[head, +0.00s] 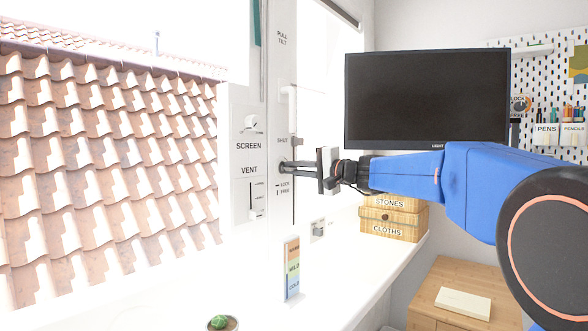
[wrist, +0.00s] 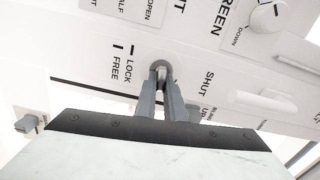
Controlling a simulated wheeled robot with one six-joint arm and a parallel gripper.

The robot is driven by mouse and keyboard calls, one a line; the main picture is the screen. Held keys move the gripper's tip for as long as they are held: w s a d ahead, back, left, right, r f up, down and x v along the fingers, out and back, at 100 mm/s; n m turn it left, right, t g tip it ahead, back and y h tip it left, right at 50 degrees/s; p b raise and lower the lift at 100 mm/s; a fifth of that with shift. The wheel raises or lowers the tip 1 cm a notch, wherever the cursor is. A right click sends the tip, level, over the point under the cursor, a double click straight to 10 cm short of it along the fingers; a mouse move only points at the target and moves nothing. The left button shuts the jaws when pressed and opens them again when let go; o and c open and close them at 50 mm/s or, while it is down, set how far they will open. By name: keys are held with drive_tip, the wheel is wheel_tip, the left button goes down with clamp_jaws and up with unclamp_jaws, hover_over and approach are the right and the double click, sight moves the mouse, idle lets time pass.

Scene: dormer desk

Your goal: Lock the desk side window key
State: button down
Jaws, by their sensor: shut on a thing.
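The window key (wrist: 158,70) sits in a round grey lock on the white window frame, in the middle of the wrist view. My gripper (wrist: 160,80) is shut on it from the front, and the two grey fingers hide most of the key. In the head view my gripper (head: 286,167) reaches left to the same spot on the frame. The LOCK and FREE label (wrist: 124,68) with two short black marks is beside the lock. I cannot tell which mark the key points to.
A white window handle (head: 292,110) stands above the lock. A SCREEN knob (head: 251,123) and a VENT slider (head: 253,214) are to the left. A coloured strip stand (head: 292,268) and a cactus pot (head: 222,323) stand on the sill below. A monitor (head: 427,100) is behind my arm.

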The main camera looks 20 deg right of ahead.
drive_tip(key=shift+f+m, duration=0.1)
drive_tip(key=shift+m, duration=0.4)
drive_tip(key=c, duration=1.9)
unclamp_jaws()
drive_tip(key=shift+o, duration=0.2)
drive_tip(key=shift+d, duration=0.1)
drive_tip(key=v, duration=1.7)
drive_tip(key=shift+s+d, duration=0.1)
drive_tip(key=shift+s, duration=0.05)
